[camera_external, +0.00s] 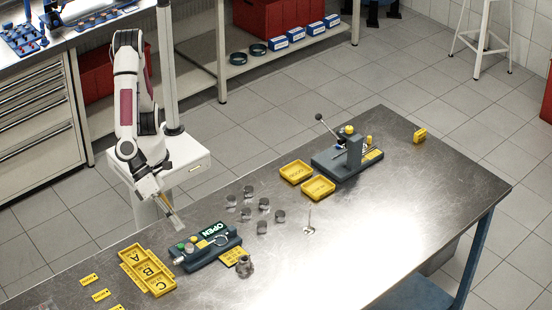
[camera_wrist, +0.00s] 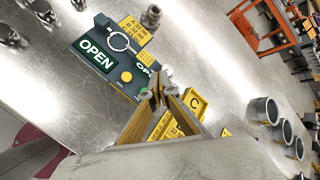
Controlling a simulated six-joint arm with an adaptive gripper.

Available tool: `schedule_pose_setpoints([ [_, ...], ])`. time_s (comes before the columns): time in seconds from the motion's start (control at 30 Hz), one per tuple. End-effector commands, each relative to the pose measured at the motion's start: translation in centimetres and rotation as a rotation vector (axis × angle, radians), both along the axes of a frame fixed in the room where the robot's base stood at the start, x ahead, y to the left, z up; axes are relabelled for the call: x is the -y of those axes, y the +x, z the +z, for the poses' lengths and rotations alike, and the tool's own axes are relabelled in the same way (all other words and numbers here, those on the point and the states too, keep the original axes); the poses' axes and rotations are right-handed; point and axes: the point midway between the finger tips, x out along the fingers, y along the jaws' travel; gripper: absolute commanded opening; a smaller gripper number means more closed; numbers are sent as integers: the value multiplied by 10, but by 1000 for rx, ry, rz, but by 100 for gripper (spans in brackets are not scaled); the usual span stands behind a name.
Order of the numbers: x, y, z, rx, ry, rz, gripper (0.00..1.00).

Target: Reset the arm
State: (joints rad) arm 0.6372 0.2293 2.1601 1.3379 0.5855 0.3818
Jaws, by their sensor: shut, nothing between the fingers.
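My arm reaches down at the left of the table in the external view. My gripper (camera_external: 177,219) is near the table's back edge, above and behind the dark fixture with the green OPEN sign. It holds nothing. In the wrist view its fingers (camera_wrist: 157,88) are closed together at the tips. They overlap the near side of the fixture (camera_wrist: 121,62) and the yellow lettered tray in the picture. The exact height of the fingertips above the table is hard to tell.
The OPEN fixture (camera_external: 193,255) stands beside the yellow A, B, C tray (camera_external: 137,256). Several grey metal cylinders (camera_external: 264,204) stand behind it. Two yellow trays (camera_external: 296,171) and a lever press (camera_external: 346,163) are farther right. The table's front right (camera_external: 390,205) is clear.

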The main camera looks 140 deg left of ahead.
Motion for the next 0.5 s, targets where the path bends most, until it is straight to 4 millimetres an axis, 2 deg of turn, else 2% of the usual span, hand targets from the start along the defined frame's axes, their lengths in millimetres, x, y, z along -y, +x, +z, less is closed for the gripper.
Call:
schedule_pose_setpoints([
  [0.17, -12, -11, -9, -23, -50, 113, 0],
  [0.3, -28, -32, -20, -63, -107, 248, 0],
  [0.5, -60, -68, -17, -99, -234, 497, 0],
])
